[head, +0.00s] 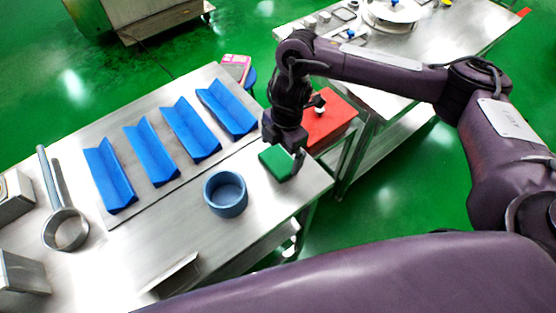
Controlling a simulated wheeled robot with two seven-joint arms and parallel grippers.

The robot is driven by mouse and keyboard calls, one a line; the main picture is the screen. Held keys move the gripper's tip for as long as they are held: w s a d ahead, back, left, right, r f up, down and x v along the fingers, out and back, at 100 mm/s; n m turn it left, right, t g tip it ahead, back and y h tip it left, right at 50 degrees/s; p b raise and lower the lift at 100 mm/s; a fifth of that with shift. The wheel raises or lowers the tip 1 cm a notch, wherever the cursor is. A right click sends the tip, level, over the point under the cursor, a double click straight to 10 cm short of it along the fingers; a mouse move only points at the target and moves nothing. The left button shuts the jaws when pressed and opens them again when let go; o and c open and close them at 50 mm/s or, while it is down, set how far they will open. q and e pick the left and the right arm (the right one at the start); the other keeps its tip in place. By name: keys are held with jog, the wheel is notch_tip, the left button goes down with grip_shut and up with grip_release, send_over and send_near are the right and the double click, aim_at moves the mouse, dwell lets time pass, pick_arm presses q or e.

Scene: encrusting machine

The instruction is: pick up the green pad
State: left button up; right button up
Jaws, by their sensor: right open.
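The green pad (275,164) is a small green block near the right edge of the steel table (185,245). My right gripper (284,153) is directly over it, pointing down, with its fingers around or just beside the pad. The fingers partly cover the pad's far side. The gripper is open; whether a finger touches the pad cannot be told. My left gripper is not in view.
A blue-grey round bowl (226,207) stands left of and nearer than the pad. Several blue angled trays (148,151) lie farther left.

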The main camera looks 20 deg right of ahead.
aim_at(279, 159)
notch_tip(279, 159, down, 3)
jog(key=shift+a+f, duration=0.1)
jog(key=shift+a, duration=0.05)
jog(key=shift+w+f, duration=0.15)
jog(key=shift+f, duration=0.45)
jog(key=c, duration=0.6)
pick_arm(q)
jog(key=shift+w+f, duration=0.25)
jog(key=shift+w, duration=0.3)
pick_arm(e)
jog(key=shift+c, duration=0.4)
jog(key=shift+r, duration=0.15)
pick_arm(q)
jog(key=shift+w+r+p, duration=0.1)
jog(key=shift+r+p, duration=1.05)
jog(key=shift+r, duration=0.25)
pick_arm(e)
notch_tip(279, 159, up, 20)
